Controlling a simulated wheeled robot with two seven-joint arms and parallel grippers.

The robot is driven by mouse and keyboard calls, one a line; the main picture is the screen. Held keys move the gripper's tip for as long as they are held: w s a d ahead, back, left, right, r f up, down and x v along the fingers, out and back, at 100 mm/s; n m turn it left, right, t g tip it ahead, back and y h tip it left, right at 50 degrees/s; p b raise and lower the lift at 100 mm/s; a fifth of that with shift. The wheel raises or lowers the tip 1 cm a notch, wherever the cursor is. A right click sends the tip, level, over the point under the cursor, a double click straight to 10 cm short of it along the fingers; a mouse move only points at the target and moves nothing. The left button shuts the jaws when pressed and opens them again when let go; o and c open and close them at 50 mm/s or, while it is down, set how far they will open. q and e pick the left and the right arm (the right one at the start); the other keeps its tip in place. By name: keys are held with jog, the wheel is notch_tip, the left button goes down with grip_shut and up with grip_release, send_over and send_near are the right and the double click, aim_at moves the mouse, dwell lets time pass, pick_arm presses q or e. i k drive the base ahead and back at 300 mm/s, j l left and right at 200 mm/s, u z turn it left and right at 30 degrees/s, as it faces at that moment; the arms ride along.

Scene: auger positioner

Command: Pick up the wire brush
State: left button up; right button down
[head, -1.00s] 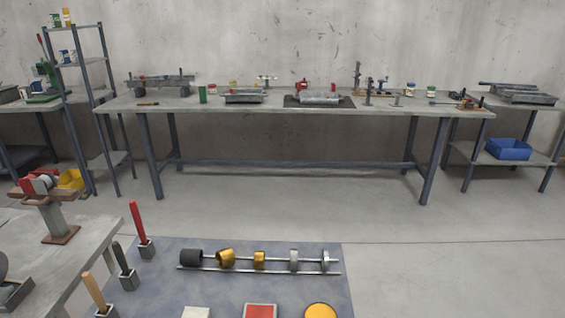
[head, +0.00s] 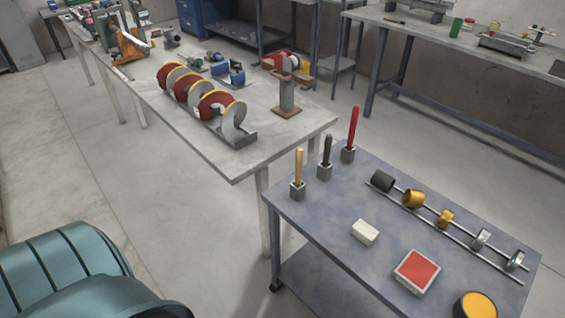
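I cannot single out a wire brush with certainty. Three handled tools stand upright in small grey blocks on the blue-grey cart: one with a tan handle (head: 299,168), one with a black handle (head: 327,151) and one with a red handle (head: 352,128). Their lower ends are hidden in the blocks. A small flat dark item (head: 394,21) lies on the far grey bench, too small to identify. Neither of my grippers is in view.
The cart (head: 345,245) also holds a white block (head: 364,232), a red-topped pad (head: 417,271), a yellow-topped round tin (head: 475,305) and a rail rack with rings (head: 446,219). A long bench (head: 245,165) carries red-and-grey auger discs (head: 205,100).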

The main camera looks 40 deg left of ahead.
aim_at(299, 154)
jog(key=u, duration=1)
